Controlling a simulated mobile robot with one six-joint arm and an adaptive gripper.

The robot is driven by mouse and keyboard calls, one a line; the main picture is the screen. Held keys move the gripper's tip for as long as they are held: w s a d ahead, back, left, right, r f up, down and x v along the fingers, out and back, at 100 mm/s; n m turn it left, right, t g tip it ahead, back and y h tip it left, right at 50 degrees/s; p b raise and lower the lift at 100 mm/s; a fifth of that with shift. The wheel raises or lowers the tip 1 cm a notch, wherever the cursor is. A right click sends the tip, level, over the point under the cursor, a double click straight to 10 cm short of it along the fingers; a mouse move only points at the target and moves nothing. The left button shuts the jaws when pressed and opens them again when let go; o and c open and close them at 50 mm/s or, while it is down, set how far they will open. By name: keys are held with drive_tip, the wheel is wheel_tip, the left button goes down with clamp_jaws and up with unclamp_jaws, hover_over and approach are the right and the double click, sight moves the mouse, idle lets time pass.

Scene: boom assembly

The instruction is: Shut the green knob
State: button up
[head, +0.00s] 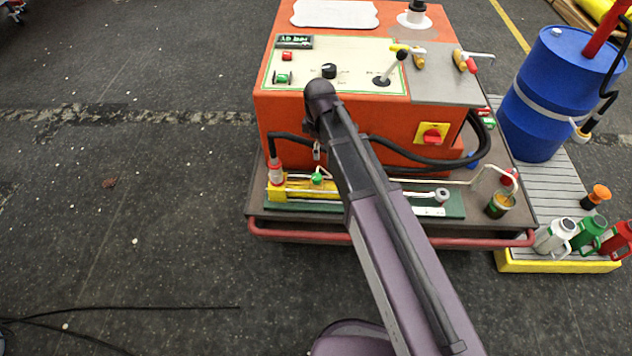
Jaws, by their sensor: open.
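A small green knob (317,178) sits on top of a yellow block (296,190) on the low shelf in front of the orange machine. Whether the knob is turned open or shut cannot be told at this size. My arm crosses the picture from the bottom to the machine's front, just right of the knob. My gripper cannot be made out; the arm's dark end joint lies over the machine's front edge.
The orange machine (285,118) has a control panel (350,60) with a green button and a black dial. A black hose (425,160) loops along its front. A red rail (300,236) edges the shelf. A blue drum (540,100) and several jugs stand right.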

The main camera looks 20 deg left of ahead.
sight(316, 176)
drive_tip(key=shift+a+f, duration=0.1)
drive_tip(key=shift+a, duration=0.2)
drive_tip(key=shift+f, duration=0.15)
wheel_tip(316, 176, down, 14)
drive_tip(key=b, duration=1.3)
drive_tip(key=shift+r+b, duration=0.25)
drive_tip(key=shift+b, duration=0.15)
clamp_jaws()
drive_tip(key=shift+a, duration=0.15)
drive_tip(key=shift+s, duration=0.1)
